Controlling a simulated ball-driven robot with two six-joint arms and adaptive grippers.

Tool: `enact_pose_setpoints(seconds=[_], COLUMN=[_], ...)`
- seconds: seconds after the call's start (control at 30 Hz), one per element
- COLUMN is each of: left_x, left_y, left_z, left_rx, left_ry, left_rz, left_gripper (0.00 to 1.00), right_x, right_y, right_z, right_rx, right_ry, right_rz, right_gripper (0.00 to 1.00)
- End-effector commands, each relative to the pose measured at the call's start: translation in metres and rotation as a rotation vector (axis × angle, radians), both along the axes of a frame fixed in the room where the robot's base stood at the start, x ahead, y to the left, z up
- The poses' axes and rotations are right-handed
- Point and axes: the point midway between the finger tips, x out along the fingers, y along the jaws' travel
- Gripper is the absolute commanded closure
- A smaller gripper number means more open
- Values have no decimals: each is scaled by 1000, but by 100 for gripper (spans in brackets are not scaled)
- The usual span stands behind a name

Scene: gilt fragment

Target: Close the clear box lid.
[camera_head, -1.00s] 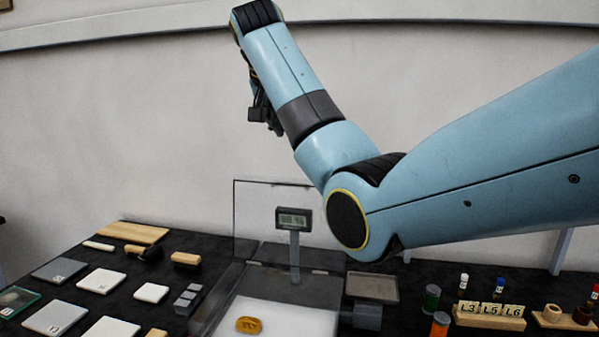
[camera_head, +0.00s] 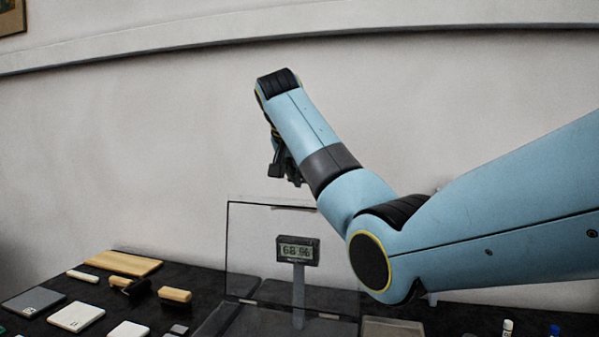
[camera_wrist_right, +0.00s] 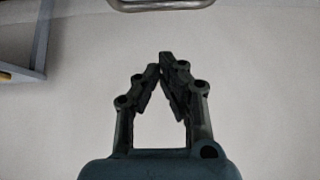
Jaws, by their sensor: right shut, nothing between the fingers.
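The clear box lid (camera_head: 262,240) stands upright, open, as a dark-edged transparent panel at the back of the table in the head view. The top of the clear box (camera_head: 270,320) shows below it at the frame's bottom edge; the rest is cut off. My right gripper (camera_head: 286,172) is above the lid, apart from it, partly hidden behind my wrist. In the right wrist view the right gripper's fingers (camera_wrist_right: 161,62) meet at the tips with nothing between them. My left gripper is in neither view.
A digital display (camera_head: 297,250) on a post reads about 68.96, in front of the lid. A wooden board (camera_head: 123,263), a wood-handled brush (camera_head: 130,286) and pale tiles (camera_head: 76,316) lie to the left. Small vials (camera_head: 507,328) stand at right. The wall is behind.

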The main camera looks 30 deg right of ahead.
Motion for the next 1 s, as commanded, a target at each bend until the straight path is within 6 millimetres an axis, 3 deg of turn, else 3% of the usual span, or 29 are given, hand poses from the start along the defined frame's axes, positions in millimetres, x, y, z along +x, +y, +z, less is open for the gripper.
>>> enact_pose_setpoints(seconds=[0.33,0.6,1.0], left_x=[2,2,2], left_y=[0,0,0], left_z=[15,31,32], left_rx=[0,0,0], left_ry=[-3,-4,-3], left_rz=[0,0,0], left_gripper=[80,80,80], right_x=[25,4,0], right_y=[-32,-4,0], right_z=[-50,-48,-50], right_rx=[1,1,1], right_ry=[4,1,1], right_rz=[-1,1,0], right_gripper=[100,100,100])
